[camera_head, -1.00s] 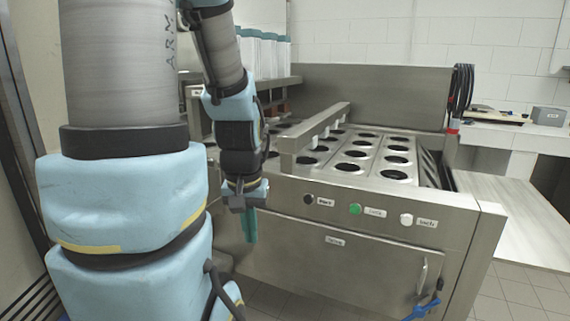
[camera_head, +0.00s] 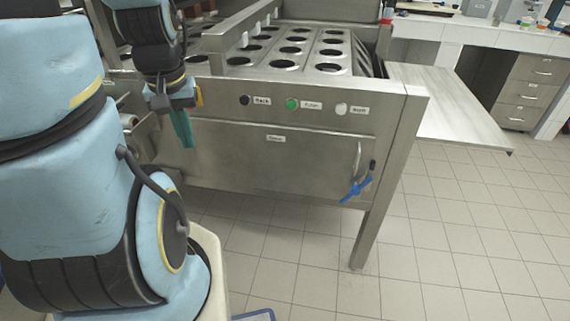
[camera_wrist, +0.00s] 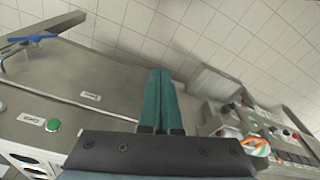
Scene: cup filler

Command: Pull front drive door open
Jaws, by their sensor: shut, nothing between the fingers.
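The front drive door (camera_head: 262,160) is a steel panel on the machine's front, below the row of buttons. It looks closed, with a small label near its top edge. Its upright handle (camera_head: 358,161) is at the right end, with a blue lever (camera_head: 356,189) just below it. My gripper (camera_head: 184,134) has green fingers that point down in front of the left end of the panel, well left of the handle. In the wrist view the fingers (camera_wrist: 160,88) are together and hold nothing. The wrist view also shows the blue lever (camera_wrist: 30,39) at the upper left.
Black, green and white labelled buttons (camera_head: 291,103) sit above the door. A machine leg (camera_head: 372,232) stands at the right. The tiled floor (camera_head: 460,240) in front and to the right is clear. A pale side table (camera_head: 450,108) adjoins the machine.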

